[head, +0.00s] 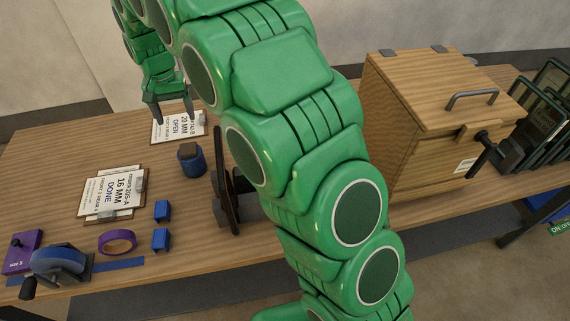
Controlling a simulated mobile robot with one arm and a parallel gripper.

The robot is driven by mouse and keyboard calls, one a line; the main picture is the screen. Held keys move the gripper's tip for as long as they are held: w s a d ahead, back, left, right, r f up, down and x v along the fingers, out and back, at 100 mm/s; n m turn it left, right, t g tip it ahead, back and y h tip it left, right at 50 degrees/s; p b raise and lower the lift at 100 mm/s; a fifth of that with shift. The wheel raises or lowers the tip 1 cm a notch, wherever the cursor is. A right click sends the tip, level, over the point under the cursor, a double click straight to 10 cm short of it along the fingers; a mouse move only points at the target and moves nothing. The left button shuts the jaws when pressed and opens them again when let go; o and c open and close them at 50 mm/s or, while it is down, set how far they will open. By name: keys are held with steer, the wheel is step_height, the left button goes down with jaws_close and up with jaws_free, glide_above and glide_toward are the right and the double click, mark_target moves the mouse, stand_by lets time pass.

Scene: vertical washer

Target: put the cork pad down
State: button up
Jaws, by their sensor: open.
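My gripper (172,112) is open at the far left part of the table, just above or in front of a white card reading "20 MM OPEN" (176,128). Nothing shows between its fingers. No cork pad can be named for certain. A small brown piece (188,151) sits on top of a dark blue cylinder (193,165), to the right of and nearer than the gripper; it may be cork, but I cannot tell.
Stacked boards with a "16 MM DONE" card (122,186) lie at left. Two blue blocks (161,210), a purple tape ring (117,241), a blue tape dispenser (58,262) and a purple box (22,250) are nearer. A wooden cabinet (420,125) stands right. My arm hides the table's middle.

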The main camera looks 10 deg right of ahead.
steer(key=s+d+r, duration=0.1)
steer(key=s+d, duration=0.1)
steer(key=d, duration=0.1)
steer(key=s+d+r, duration=0.2)
steer(key=d, duration=0.2)
steer(key=s+d+r, duration=0.2)
steer(key=d, duration=0.1)
steer(key=shift+s+d, duration=0.15)
steer(key=shift+s, duration=0.2)
steer(key=s+d+r, duration=0.3)
steer(key=s+d, duration=0.7)
steer(key=s, duration=0.1)
steer(key=s+d+f+g, duration=0.1)
steer(key=s+d, duration=0.3)
steer(key=s, duration=0.7)
steer(key=s+d+f, duration=0.1)
steer(key=s+d, duration=0.4)
steer(key=s, duration=0.7)
steer(key=shift+s+d+f+g, duration=0.15)
steer(key=shift+g, duration=0.25)
